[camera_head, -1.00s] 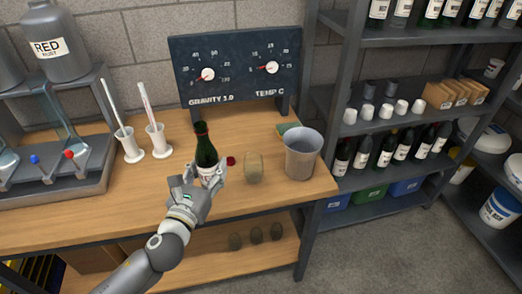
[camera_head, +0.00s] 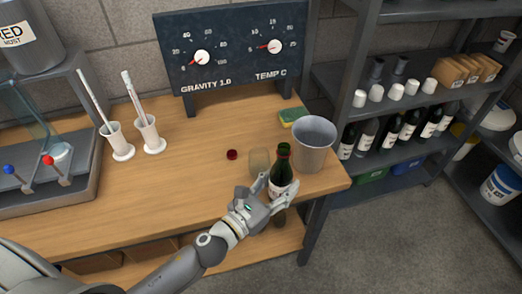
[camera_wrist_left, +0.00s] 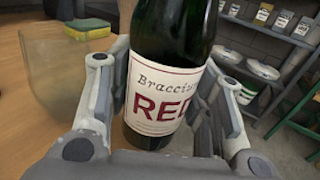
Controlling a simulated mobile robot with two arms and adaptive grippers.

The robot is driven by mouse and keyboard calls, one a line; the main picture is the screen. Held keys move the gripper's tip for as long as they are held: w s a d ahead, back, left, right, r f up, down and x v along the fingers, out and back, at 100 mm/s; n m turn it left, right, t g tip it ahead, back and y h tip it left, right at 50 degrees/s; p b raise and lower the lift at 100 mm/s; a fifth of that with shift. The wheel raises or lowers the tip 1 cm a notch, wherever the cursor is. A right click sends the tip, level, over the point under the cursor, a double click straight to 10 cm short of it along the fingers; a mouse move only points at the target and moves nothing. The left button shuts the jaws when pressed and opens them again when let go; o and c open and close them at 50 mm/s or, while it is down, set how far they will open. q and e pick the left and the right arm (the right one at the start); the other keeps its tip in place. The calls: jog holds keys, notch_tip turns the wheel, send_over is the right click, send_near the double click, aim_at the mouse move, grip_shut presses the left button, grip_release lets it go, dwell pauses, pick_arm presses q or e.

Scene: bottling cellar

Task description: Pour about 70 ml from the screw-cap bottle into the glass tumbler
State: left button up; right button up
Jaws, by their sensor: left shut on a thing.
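The screw-cap bottle (camera_head: 281,168) is dark green with a white label reading RED, and its neck is uncapped. My left gripper (camera_head: 268,193) is shut on its lower part and holds it close to upright near the table's front edge. The bottle also fills the middle of the left wrist view (camera_wrist_left: 170,55), between the fingers (camera_wrist_left: 165,115). The glass tumbler (camera_head: 258,163) stands on the table just left of and behind the bottle, partly covered by it and the hand. It also shows at the left of the wrist view (camera_wrist_left: 52,65). My right gripper is not in view.
A red cap (camera_head: 232,155) lies left of the tumbler. A grey bucket (camera_head: 314,146) stands close at the right, with a sponge (camera_head: 291,116) behind. A gauge board (camera_head: 235,60) stands at the back. The left middle of the table (camera_head: 165,190) is clear.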

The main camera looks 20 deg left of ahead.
pick_arm(q)
jog(key=shift+r, duration=0.15)
jog(key=p, duration=0.1)
jog(key=n+p, duration=0.2)
jog(key=shift+s+d+r+g, duration=0.2)
jog(key=shift+d+r+g, duration=0.05)
jog(key=shift+r+g, duration=0.1)
jog(key=n+p, duration=0.1)
jog(key=n+g+p, duration=0.1)
jog(key=p, duration=0.1)
jog(key=shift+s+d+f+n, duration=0.1)
jog(key=shift+s+d+n, duration=0.1)
jog(key=shift+n, duration=0.2)
jog(key=shift+f+n+p, duration=0.1)
jog(key=shift+n+p, duration=0.6)
jog(key=shift+n, duration=0.1)
jog(key=shift+s+d+f+n+g+p, duration=0.25)
jog(key=shift+d+n+g+p, duration=0.2)
jog(key=shift+n, duration=0.35)
jog(key=shift+s+d+r+n+g+h+p, duration=0.3)
jog(key=shift+r+n+p, duration=0.35)
jog(key=shift+n, duration=0.25)
jog(key=shift+s+d+r+n+g+h+p, duration=0.15)
jog(key=shift+s+d+r+n+g+p, duration=0.15)
jog(key=shift+r+n+p, duration=0.35)
jog(key=shift+s+d+r+n+g+h+p, duration=0.2)
jog(key=shift+r+n+g+h+p, duration=0.15)
jog(key=shift+n+p, duration=0.6)
jog(key=shift+r+n, duration=0.2)
jog(key=shift+n, duration=0.1)
